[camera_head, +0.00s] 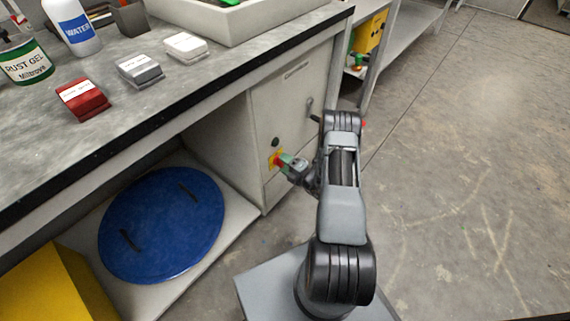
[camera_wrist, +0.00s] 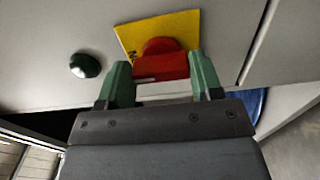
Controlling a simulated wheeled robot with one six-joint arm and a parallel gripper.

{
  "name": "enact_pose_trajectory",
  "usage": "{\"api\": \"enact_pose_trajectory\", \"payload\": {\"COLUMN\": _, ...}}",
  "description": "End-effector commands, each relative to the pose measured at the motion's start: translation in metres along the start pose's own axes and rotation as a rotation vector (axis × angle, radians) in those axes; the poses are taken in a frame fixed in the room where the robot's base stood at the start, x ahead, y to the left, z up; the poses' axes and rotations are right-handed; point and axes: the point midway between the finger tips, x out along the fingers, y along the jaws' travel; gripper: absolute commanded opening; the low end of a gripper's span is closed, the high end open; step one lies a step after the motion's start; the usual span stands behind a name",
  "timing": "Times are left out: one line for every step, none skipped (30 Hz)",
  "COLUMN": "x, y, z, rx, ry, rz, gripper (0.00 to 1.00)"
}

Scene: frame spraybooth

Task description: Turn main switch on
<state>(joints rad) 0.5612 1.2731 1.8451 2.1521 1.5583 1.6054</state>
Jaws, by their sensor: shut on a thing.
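The main switch (camera_wrist: 163,62) is a red rotary knob on a yellow plate (camera_wrist: 183,25) on the front of the grey cabinet. In the head view the yellow plate (camera_head: 275,158) shows low on the cabinet door, left of my arm. My gripper (camera_wrist: 162,80) has its green fingers on either side of the red knob and is shut on it. The plate looks tilted in the wrist view.
A dark green round button (camera_wrist: 85,65) sits left of the switch in the wrist view. A door handle (camera_head: 310,105) is above right of the switch. A blue round lid (camera_head: 162,225) lies on the shelf under the worktop. The floor at right is clear.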

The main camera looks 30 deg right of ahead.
Motion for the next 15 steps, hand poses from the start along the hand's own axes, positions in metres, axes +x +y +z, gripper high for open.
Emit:
{"api": "enact_pose_trajectory", "payload": {"x": -0.0006, "y": -0.0012, "z": -0.0018, "rx": 0.006, "ry": 0.003, "rz": -0.002, "gripper": 0.36}}
{"api": "enact_pose_trajectory", "payload": {"x": -0.0006, "y": -0.0012, "z": -0.0018, "rx": 0.006, "ry": 0.003, "rz": -0.002, "gripper": 0.36}}
{"api": "enact_pose_trajectory", "payload": {"x": -0.0006, "y": -0.0012, "z": -0.0018, "rx": 0.006, "ry": 0.003, "rz": -0.002, "gripper": 0.36}}
{"api": "enact_pose_trajectory", "payload": {"x": -0.0006, "y": -0.0012, "z": -0.0018, "rx": 0.006, "ry": 0.003, "rz": -0.002, "gripper": 0.36}}
{"api": "enact_pose_trajectory", "payload": {"x": -0.0006, "y": -0.0012, "z": -0.0018, "rx": 0.006, "ry": 0.003, "rz": -0.003, "gripper": 0.36}}
{"api": "enact_pose_trajectory", "payload": {"x": -0.0006, "y": -0.0012, "z": -0.0018, "rx": 0.006, "ry": 0.003, "rz": -0.003, "gripper": 0.62}}
{"api": "enact_pose_trajectory", "payload": {"x": -0.0006, "y": -0.0012, "z": -0.0017, "rx": 0.005, "ry": 0.003, "rz": -0.002, "gripper": 0.65}}
{"api": "enact_pose_trajectory", "payload": {"x": -0.0005, "y": -0.0011, "z": -0.0016, "rx": 0.005, "ry": 0.003, "rz": -0.002, "gripper": 0.68}}
{"api": "enact_pose_trajectory", "payload": {"x": -0.0004, "y": -0.001, "z": -0.0014, "rx": 0.004, "ry": 0.002, "rz": -0.002, "gripper": 0.72}}
{"api": "enact_pose_trajectory", "payload": {"x": -0.0004, "y": -0.0009, "z": -0.0013, "rx": 0.004, "ry": 0.002, "rz": -0.002, "gripper": 0.75}}
{"api": "enact_pose_trajectory", "payload": {"x": -0.0004, "y": -0.0008, "z": -0.0012, "rx": 0.003, "ry": 0.002, "rz": -0.002, "gripper": 0.78}}
{"api": "enact_pose_trajectory", "payload": {"x": -0.0003, "y": -0.0007, "z": -0.001, "rx": 0.003, "ry": 0.002, "rz": -0.001, "gripper": 0.81}}
{"api": "enact_pose_trajectory", "payload": {"x": -0.0003, "y": -0.0006, "z": -0.0009, "rx": 0.002, "ry": 0.001, "rz": -0.001, "gripper": 0.84}}
{"api": "enact_pose_trajectory", "payload": {"x": -0.0003, "y": -0.0006, "z": -0.0008, "rx": 0.002, "ry": 0.001, "rz": -0.001, "gripper": 0.85}}
{"api": "enact_pose_trajectory", "payload": {"x": -0.0002, "y": -0.0005, "z": -0.0007, "rx": 0.002, "ry": 0.001, "rz": -0.001, "gripper": 0.85}}
